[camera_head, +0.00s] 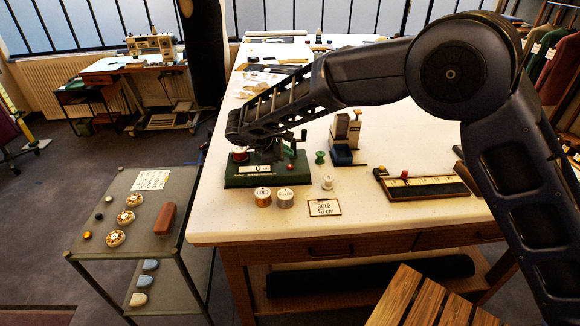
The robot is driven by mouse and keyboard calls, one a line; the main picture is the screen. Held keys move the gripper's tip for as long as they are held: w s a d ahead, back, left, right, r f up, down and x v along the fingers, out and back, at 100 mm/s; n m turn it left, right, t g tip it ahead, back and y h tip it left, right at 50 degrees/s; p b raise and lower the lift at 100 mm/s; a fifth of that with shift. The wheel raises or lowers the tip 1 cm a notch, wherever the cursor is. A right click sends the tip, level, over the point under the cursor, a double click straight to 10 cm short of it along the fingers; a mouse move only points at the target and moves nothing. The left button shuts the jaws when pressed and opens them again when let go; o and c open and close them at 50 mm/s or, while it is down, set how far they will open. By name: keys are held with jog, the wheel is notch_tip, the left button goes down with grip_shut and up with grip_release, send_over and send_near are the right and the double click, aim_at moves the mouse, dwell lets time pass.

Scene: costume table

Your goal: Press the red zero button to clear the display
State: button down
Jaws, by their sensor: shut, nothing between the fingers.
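A green-based winding machine (267,168) stands near the front left of the white table. A small white display on its front (260,170) seems to read 0. A small red spot on the base right of the display looks like the red zero button (290,166). A red spool (240,156) sits at the machine's left end. My gripper (238,141) is at the dark end of my arm, just above the red spool and left of the button. It is shut and holds nothing visible. Its fingertips are hard to make out, and contact with the machine cannot be told.
Gold (263,197) and silver (285,197) spools and a "GOLD 40 cm" card (324,207) stand in front. A green spool (320,158), a dark-based device (345,140) and a measuring board (424,186) are to the right. A grey trolley (120,230) stands left.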

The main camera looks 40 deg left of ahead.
notch_tip(320, 180, up, 3)
jog(key=shift+r, duration=0.1)
dwell(0.3)
dwell(0.7)
